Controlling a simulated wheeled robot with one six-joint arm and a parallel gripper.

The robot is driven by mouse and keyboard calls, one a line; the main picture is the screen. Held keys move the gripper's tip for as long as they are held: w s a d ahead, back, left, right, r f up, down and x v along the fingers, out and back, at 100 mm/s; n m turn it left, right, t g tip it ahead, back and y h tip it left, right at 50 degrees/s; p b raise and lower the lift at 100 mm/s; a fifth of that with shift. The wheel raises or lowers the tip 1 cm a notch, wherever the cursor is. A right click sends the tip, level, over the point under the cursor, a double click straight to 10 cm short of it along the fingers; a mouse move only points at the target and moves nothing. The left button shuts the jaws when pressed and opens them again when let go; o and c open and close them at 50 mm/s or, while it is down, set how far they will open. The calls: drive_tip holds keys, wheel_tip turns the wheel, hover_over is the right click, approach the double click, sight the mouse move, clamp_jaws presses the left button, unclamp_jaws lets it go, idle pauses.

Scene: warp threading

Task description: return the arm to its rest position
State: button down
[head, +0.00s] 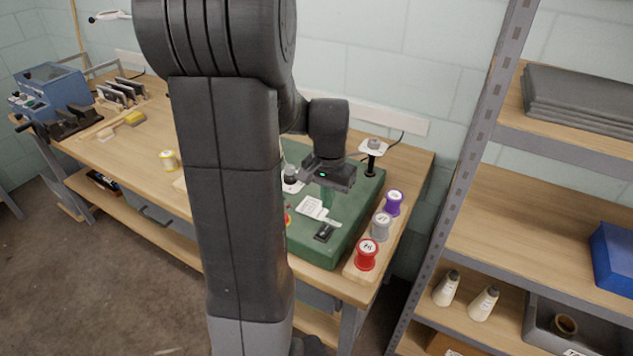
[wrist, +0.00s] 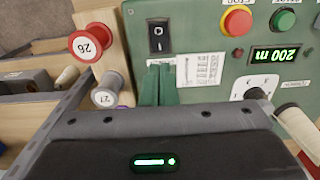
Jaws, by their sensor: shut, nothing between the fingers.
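My gripper (head: 327,193) hangs over the green machine (head: 318,250) at the right end of the workbench. My arm stands bent in front of the bench in the head view and hides part of the machine. In the wrist view, the green fingers of my gripper (wrist: 159,82) are close together, shut and empty. They appear over the machine's panel, near the white label (wrist: 198,69) and black rocker switch (wrist: 158,37). I cannot tell the exact gap between the fingers and the panel.
Red (head: 366,254), grey (head: 381,226) and purple (head: 393,203) spools stand along the bench's right edge. A post with a disc top (head: 373,147) rises behind the machine. A shelf rack (head: 470,160) stands right. A yellow spool (head: 168,160) and blue machine (head: 50,90) are left.

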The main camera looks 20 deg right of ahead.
sight(327, 228)
drive_tip(key=shift+f, duration=0.1)
wheel_tip(327, 228, down, 7)
drive_tip(key=b, duration=0.5)
drive_tip(key=shift+b, duration=0.4)
